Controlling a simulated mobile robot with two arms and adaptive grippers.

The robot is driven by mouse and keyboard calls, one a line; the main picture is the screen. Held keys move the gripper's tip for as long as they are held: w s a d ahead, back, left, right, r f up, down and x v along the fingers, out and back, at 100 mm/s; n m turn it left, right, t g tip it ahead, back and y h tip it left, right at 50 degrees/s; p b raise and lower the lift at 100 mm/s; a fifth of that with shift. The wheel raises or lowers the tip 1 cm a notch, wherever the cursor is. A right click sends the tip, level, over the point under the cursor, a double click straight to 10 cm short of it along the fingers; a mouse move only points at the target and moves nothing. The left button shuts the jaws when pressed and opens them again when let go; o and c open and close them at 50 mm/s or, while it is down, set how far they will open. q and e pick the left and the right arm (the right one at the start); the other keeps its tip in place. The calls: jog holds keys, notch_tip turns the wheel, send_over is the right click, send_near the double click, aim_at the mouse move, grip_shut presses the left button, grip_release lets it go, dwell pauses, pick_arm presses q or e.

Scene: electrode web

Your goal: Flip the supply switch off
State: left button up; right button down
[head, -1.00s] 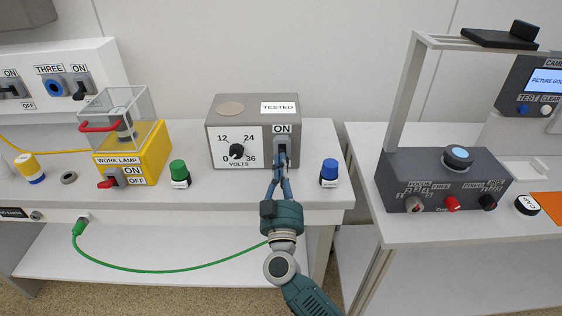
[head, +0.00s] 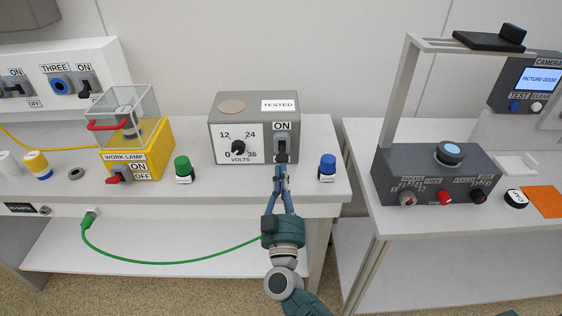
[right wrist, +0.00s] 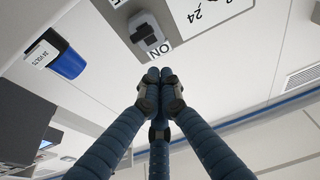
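The supply box (head: 228,152) is a grey box with a volts dial, a "TESTED" label and a switch (head: 281,143) under an "ON" label. The switch (right wrist: 145,28) also shows in the right wrist view, beyond the fingers. My right gripper (head: 281,169) is in front of and just below the switch. In the right wrist view its fingertips (right wrist: 160,76) are together with nothing visible between them. My left gripper is not in view.
A green knob (head: 183,167) and a blue knob (head: 327,164) stand either side of the supply box. The yellow work lamp box (head: 152,160) with a clear cover is at left. A grey control box (head: 430,178) stands on the right table. A green cable (head: 160,263) hangs below.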

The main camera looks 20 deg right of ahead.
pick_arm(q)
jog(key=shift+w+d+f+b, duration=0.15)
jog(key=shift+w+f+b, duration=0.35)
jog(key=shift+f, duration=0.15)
pick_arm(e)
jog(key=s+f, duration=0.1)
jog(key=s+a+f, duration=0.1)
jog(key=s+f, duration=0.1)
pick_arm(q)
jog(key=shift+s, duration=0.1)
pick_arm(e)
jog(key=shift+s+r, duration=0.1)
